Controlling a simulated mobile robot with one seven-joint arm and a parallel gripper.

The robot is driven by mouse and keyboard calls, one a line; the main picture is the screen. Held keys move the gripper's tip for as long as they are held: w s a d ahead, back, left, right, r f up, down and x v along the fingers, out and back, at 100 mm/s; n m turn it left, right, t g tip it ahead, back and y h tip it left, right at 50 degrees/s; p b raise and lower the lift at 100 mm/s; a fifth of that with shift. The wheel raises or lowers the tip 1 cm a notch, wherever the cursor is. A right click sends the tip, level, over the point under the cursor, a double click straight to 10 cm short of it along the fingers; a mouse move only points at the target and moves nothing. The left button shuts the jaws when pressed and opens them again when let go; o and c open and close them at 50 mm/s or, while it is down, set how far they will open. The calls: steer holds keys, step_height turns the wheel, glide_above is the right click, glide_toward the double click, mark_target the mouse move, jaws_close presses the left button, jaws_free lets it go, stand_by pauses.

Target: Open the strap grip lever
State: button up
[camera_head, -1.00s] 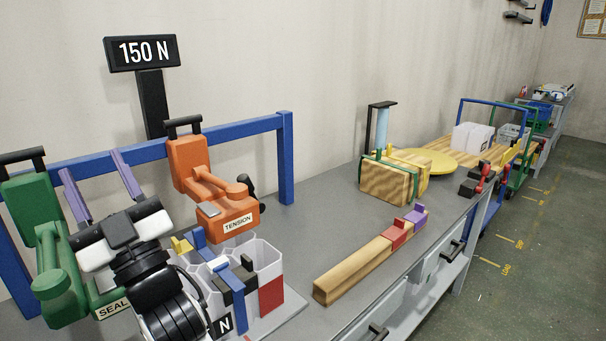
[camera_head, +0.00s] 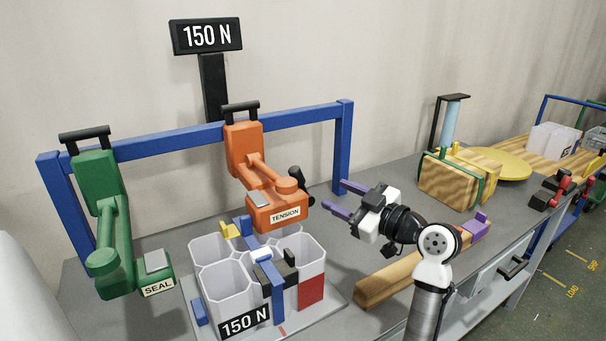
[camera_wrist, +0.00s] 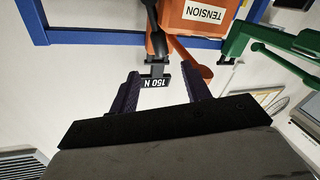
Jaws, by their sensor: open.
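The orange tension tool (camera_head: 270,210), labelled TENSION, hangs on the blue frame. A black handle (camera_head: 299,186) stands at its right side, and an orange arm with a round knob (camera_head: 287,187) sits above the label. I cannot tell for certain which part is the strap grip lever. My gripper (camera_head: 345,198) is open and empty, with two purple fingers pointing left toward the black handle, apart from it. In the wrist view the tension tool (camera_wrist: 200,15) appears upside down beyond the open fingers (camera_wrist: 160,82). The blue strap (camera_head: 270,285) passes over the white hexagonal cells (camera_head: 222,283).
The green SEAL tool (camera_head: 112,230) hangs left on the blue frame (camera_head: 185,137). A 150 N display (camera_head: 207,36) stands behind. A wooden bar (camera_head: 380,285) lies below my arm. A strapped wooden block (camera_head: 455,182) and yellow disc (camera_head: 505,163) are at right.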

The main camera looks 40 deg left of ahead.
mark_target(301, 177)
steer(key=a+p, duration=0.1)
steer(key=a, duration=0.3)
steer(key=w+a+p, duration=0.1)
steer(key=a, duration=0.3)
steer(key=a+p, duration=0.2)
steer(key=a, duration=0.2)
steer(key=shift+w+a+r, duration=0.1)
steer(key=shift+w, duration=0.05)
steer(key=shift+a, duration=0.55)
jaws_close()
